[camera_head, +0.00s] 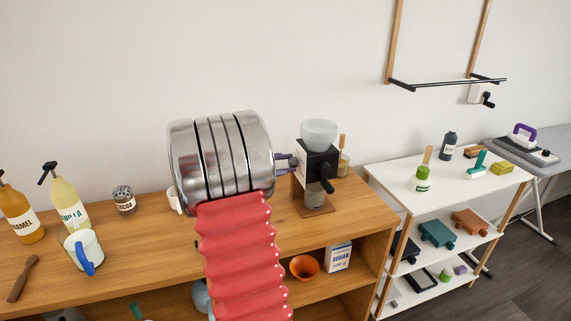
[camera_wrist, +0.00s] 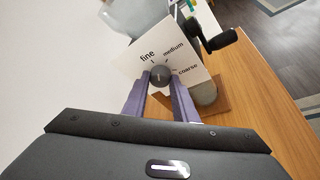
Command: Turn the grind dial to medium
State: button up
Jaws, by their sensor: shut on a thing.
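The coffee grinder (camera_head: 320,170) stands on the wooden counter, with a clear hopper on top and a dark body. In the wrist view its white dial plate (camera_wrist: 190,42) reads fine, medium and coarse, from left to right. The round dark grind dial (camera_wrist: 159,73) sits below these words. My gripper (camera_wrist: 160,82) is shut on the dial, with a purple finger on each side; in the head view its fingers (camera_head: 286,160) reach the grinder's left side. A small pale mark shows on the dial, but I cannot tell clearly which word it points to.
The grinder's black crank (camera_wrist: 222,40) sticks out close to the right of the plate. A cocoa shaker (camera_head: 124,201), syrup bottles (camera_head: 70,212) and a mug (camera_head: 84,250) stand left on the counter. A white shelf (camera_head: 440,198) stands to the right.

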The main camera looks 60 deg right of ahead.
jog(key=shift+a+f+m+h, duration=0.15)
jog(key=shift+m+h, duration=0.4)
jog(key=shift+m, duration=0.45)
jog(key=shift+f+m+h, duration=0.1)
jog(key=shift+m+h, duration=0.45)
jog(key=shift+m, duration=0.45)
jog(key=o, duration=1)
jog(key=shift+o, duration=0.2)
jog(key=v, duration=1.3)
jog(key=shift+a, duration=0.35)
